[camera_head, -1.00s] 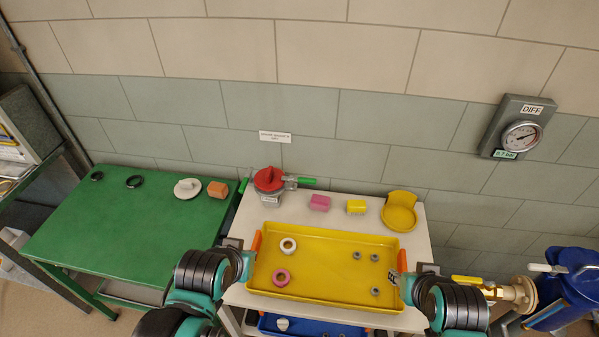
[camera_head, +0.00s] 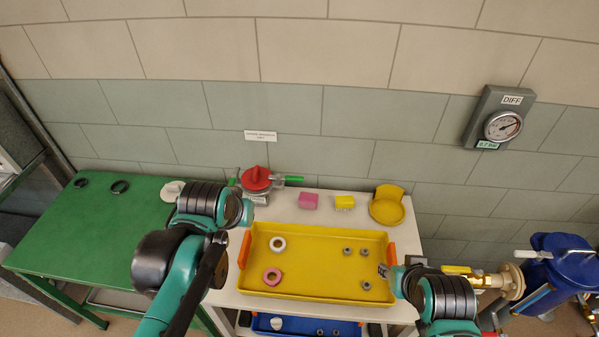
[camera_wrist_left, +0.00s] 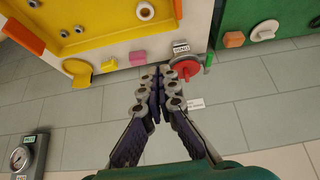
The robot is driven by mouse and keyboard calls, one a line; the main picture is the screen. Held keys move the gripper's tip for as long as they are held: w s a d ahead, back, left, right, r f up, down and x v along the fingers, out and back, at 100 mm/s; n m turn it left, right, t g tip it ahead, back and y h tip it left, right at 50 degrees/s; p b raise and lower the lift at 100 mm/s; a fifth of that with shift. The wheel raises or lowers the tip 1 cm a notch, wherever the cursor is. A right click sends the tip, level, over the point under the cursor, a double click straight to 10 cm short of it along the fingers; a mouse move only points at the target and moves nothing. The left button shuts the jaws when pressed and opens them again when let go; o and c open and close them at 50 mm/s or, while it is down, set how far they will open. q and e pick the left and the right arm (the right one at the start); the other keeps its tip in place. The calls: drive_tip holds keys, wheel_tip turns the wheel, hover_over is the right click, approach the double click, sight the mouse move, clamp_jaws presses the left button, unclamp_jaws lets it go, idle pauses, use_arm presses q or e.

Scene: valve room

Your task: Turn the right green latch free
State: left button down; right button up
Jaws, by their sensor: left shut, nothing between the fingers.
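A red round cap (camera_head: 257,179) sits on a grey metal housing at the back left of the white table. The right green latch (camera_head: 293,179) sticks out to the right of the cap; a left green latch (camera_head: 233,182) is on the other side. In the left wrist view, the red cap (camera_wrist_left: 187,67) shows with the left latch (camera_wrist_left: 208,60); the right latch seems hidden behind my fingers. My left gripper (camera_wrist_left: 157,90) is shut and empty, close to the cap in that view. My right gripper (camera_head: 385,270) is beside the yellow tray's right handle; its fingers are unclear.
The yellow tray (camera_head: 320,288) holds two rings and several nuts. A pink block (camera_head: 308,201), a yellow block (camera_head: 344,202) and a yellow dish (camera_head: 387,210) stand right of the cap. A green table (camera_head: 80,230) is at left, a gauge (camera_head: 503,126) on the wall.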

use_arm(q)
drive_tip(key=w+d+r, duration=0.2)
drive_tip(key=w+r, duration=0.1)
drive_tip(key=w, duration=0.6)
drive_tip(key=g, duration=0.2)
hover_over(286, 180)
drive_tip(key=s+d, duration=0.2)
drive_tip(key=s, duration=0.3)
wheel_tip(286, 180, down, 4)
drive_tip(key=w+d+f+b, duration=0.1)
drive_tip(key=w+d+f, duration=0.2)
drive_tip(key=w+f, duration=0.4)
drive_tip(key=shift+w+d+g, duration=0.15)
drive_tip(key=shift+w+g, duration=0.25)
drive_tip(key=shift+w, duration=0.3)
drive_tip(key=shift+f, duration=0.15)
wheel_tip(286, 180, down, 9)
drive_tip(key=b, duration=0.5)
drive_tip(key=shift+s+f, duration=0.15)
drive_tip(key=shift+s, duration=0.2)
drive_tip(key=shift+s, duration=0.1)
